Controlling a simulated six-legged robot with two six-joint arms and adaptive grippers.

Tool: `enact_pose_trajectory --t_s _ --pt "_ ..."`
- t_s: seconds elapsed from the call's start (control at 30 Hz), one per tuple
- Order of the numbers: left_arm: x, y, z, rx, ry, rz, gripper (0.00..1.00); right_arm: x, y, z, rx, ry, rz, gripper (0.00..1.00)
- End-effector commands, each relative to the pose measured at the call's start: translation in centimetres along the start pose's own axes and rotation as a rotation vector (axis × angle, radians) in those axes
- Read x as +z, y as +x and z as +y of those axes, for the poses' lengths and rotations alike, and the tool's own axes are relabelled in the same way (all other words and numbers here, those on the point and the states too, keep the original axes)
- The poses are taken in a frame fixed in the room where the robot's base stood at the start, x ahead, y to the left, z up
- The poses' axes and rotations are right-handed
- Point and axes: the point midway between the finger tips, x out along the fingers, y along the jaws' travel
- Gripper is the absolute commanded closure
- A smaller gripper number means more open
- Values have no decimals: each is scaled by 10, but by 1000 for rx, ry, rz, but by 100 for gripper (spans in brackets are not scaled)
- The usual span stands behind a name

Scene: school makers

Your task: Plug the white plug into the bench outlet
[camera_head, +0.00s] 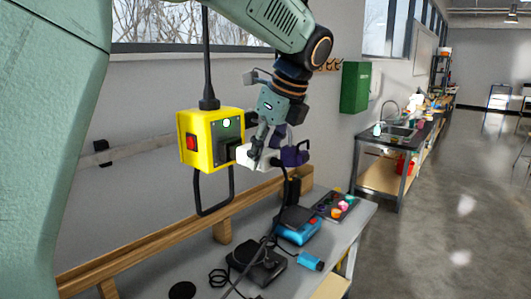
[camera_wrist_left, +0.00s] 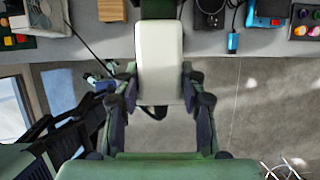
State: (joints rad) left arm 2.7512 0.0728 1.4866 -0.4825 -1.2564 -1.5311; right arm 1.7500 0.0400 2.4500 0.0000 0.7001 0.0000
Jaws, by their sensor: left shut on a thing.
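The white plug (camera_head: 258,158) is held in my left gripper (camera_head: 268,150), with one finger on its near side. In the wrist view the plug (camera_wrist_left: 160,62) lies between the two fingers of the left gripper (camera_wrist_left: 160,85). The bench outlet is a yellow box (camera_head: 194,140) hanging on a black cable, with a dark socket face (camera_head: 229,128) on its right. The plug's front end is right at the black socket. I cannot tell whether it is inserted, because its prongs are hidden.
Below is a grey bench (camera_head: 205,270) with a black device (camera_head: 257,262), a blue device (camera_head: 298,227), a small blue item (camera_head: 311,261) and a tray of coloured parts (camera_head: 337,205). A black handle loop (camera_head: 213,207) hangs under the box. A green wall box (camera_head: 355,87) is behind.

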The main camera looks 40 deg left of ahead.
Motion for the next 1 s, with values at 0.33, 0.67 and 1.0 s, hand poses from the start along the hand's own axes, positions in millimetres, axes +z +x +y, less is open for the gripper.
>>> enact_pose_trajectory --t_s 0.33,0.67,1.0 --pt "6 2 0 0 0 0 97 0 0 0 0 0 0 64" --pt "11 4 0 0 0 1 97 0 0 0 0 0 0 64" --pt "13 6 0 0 0 0 48 0 0 0 0 0 0 64"
